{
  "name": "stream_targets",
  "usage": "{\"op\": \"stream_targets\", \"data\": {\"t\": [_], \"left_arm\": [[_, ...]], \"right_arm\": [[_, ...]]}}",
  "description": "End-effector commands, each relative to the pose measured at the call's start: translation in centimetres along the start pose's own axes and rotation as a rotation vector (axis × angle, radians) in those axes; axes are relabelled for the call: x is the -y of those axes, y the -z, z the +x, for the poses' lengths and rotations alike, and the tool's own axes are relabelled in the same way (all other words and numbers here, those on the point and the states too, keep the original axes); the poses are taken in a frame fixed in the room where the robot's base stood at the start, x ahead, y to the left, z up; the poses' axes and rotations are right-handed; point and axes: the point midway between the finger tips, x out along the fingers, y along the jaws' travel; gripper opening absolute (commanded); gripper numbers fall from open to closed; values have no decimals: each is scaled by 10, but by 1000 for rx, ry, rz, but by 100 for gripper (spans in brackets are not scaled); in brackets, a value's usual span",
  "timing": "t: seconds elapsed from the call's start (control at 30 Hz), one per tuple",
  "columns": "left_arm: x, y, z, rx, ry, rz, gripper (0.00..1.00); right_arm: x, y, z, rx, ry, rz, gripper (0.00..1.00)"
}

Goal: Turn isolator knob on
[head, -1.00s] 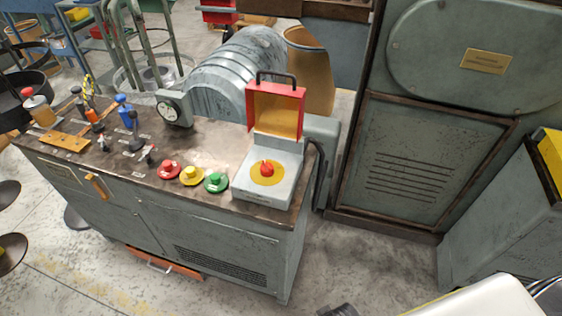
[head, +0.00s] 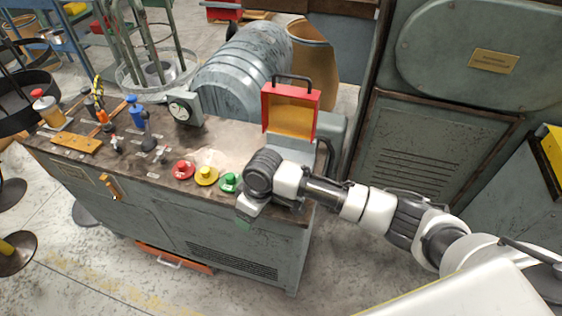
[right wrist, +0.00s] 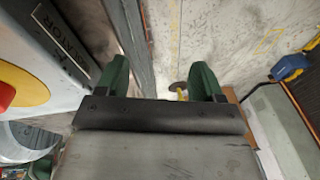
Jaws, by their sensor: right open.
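The isolator box stands at the right end of the console with its red lid (head: 290,112) open and upright. My right arm covers most of the box in the head view, and the knob is hidden there. In the right wrist view the red knob (right wrist: 5,95) shows at the left edge on a yellow disc (right wrist: 28,90), beside the lettered box face (right wrist: 65,40). My right gripper (right wrist: 160,82) is open and empty, off to the side of the knob and not touching it. In the head view the gripper (head: 246,212) is near the box's front edge. My left gripper is not in view.
Red (head: 183,170), yellow (head: 206,175) and green (head: 229,182) buttons sit on the console top left of my gripper. A gauge (head: 183,106) and several levers stand further left. A tall grey cabinet (head: 400,145) stands behind my arm. The floor in front is clear.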

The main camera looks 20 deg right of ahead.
Motion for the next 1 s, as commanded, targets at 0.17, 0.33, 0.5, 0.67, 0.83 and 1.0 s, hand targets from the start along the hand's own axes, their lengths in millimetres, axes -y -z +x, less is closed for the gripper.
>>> {"op": "stream_targets", "data": {"t": [0.17,0.33,0.5,0.67,0.83,1.0], "left_arm": [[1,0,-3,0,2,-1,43],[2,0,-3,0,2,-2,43],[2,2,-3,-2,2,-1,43],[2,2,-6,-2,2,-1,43],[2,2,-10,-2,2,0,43],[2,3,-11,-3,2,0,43]], "right_arm": [[-65,14,-52,114,-88,45,67],[-116,18,-93,153,-143,140,67],[-139,19,-112,160,-165,193,67],[-144,16,-98,162,-167,201,67],[-148,11,-71,162,-167,199,67],[-151,8,-51,160,-166,200,67]]}}
